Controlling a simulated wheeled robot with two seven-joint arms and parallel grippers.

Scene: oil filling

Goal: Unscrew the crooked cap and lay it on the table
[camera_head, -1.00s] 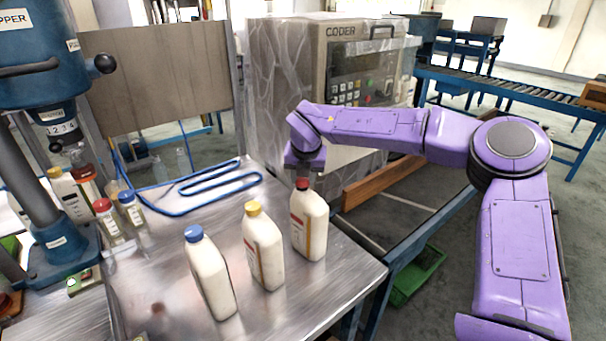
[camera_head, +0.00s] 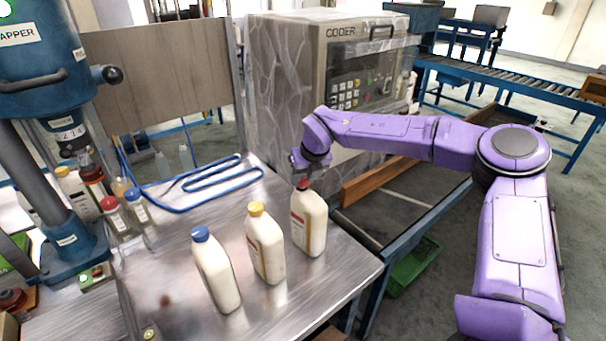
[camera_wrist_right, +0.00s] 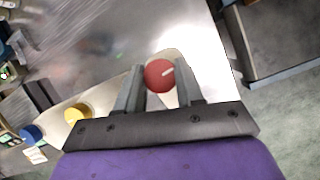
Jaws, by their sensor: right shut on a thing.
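Three white bottles stand upright in a row on the metal table (camera_head: 185,320). The right bottle (camera_head: 309,225) has a red cap (camera_head: 303,184), the middle bottle (camera_head: 265,248) a yellow cap (camera_head: 256,209), the left bottle (camera_head: 215,272) a blue cap (camera_head: 200,234). My right gripper (camera_head: 304,178) is over the right bottle, shut on its red cap. In the right wrist view the red cap (camera_wrist_right: 159,75) lies between the two fingers, with a pale mark on its top. The cap is still at the bottle's mouth; its tilt cannot be told. My left gripper is not in view.
The table's right edge is close beside the right bottle. A blue capper (camera_head: 62,200) and small bottles with red and blue caps (camera_head: 118,215) stand at left. A coder machine (camera_head: 285,110) stands behind. Bare table lies left of the row.

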